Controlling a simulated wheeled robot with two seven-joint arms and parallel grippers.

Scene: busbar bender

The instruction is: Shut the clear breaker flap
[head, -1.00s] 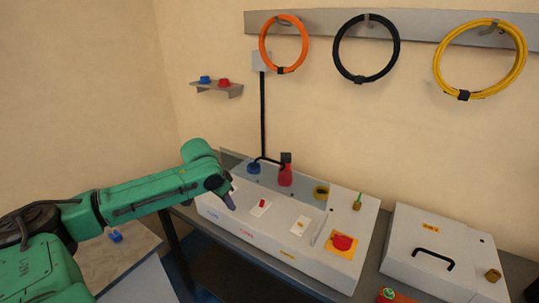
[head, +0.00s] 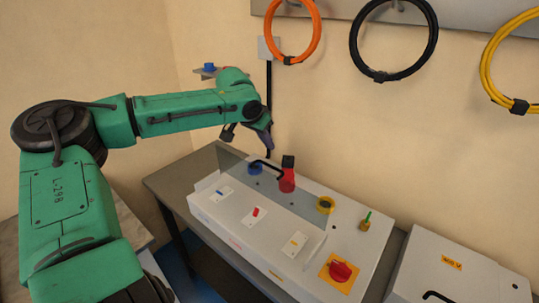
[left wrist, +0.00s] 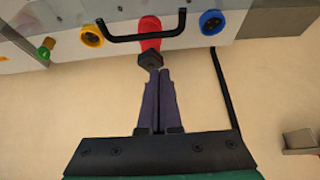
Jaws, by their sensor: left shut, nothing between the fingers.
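The clear breaker flap (head: 290,203) is a see-through grey panel on the pale bender cabinet (head: 305,262). It stands raised, between the front row of switches and the coloured fittings behind it. Its black bar handle (head: 266,163) also shows in the left wrist view (left wrist: 135,38). My left gripper (head: 268,150) is shut and empty, high at the back of the cabinet, beyond the flap. In the left wrist view its purple fingertips (left wrist: 158,73) point toward the black-topped red fitting (left wrist: 150,30), with the handle farther up the picture. My right gripper is out of view.
Blue (head: 255,169) and yellow (head: 325,205) round fittings flank the red one. A red knob on a yellow plate (head: 340,271) sits at the right end. A thin black conduit (head: 269,105) runs down the wall near my gripper. Cable coils hang above.

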